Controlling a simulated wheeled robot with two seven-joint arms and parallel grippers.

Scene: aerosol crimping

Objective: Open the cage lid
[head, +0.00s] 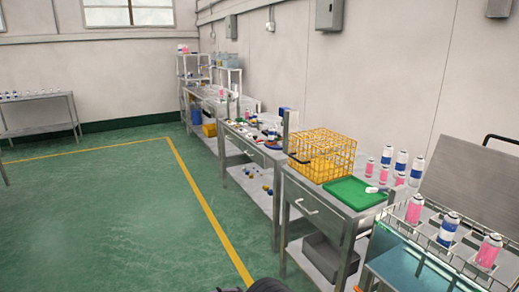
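The yellow wire cage (338,146) stands on a steel table (337,208) in the head view, right of centre. Its wire top lies flat, so the lid looks closed. A dark bar, perhaps a handle, shows at the cage's left front side. A yellow surface shows through the wires at the bottom; what else is inside is too small to tell. Neither gripper can be made out. Only a dark shape shows at the bottom edge, and I cannot tell which part of me it is.
A green tray (347,195) with a white item lies right in front of the cage. Pink and blue-white cans stand behind it. A wire rack (430,230) of cans is at the lower right. A cluttered bench (236,128) stands beyond. The green floor at left is clear.

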